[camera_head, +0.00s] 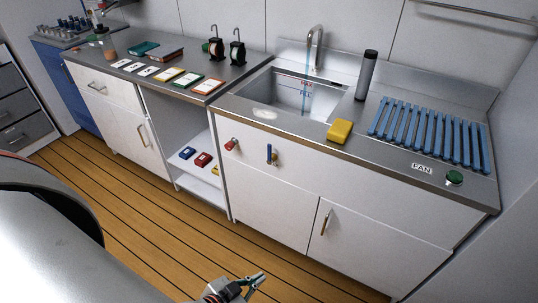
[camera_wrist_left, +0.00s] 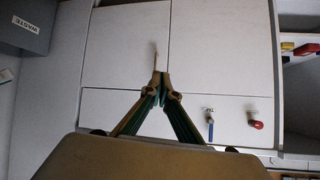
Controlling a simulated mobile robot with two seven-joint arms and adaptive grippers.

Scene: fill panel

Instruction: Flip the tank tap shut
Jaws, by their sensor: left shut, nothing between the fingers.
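The tap on the white panel under the sink has a blue lever (camera_head: 269,153) with a brass-coloured body beside it. The lever stands roughly vertical. In the wrist view the blue lever (camera_wrist_left: 211,129) hangs on the panel by a small label that seems to read TAP. My left gripper (camera_head: 262,278) is low in front of the cabinets, below the lever and well apart from it. In the wrist view its fingertips (camera_wrist_left: 160,78) meet, with nothing between them. My right gripper is not in view.
A red knob (camera_head: 231,144) is left of the lever in the head view. The sink (camera_head: 290,95) has a faucet (camera_head: 315,48) with a pale blue streak beneath it. A yellow sponge (camera_head: 340,130) lies at the counter edge. A cabinet handle (camera_head: 325,222) sticks out. The floor is clear.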

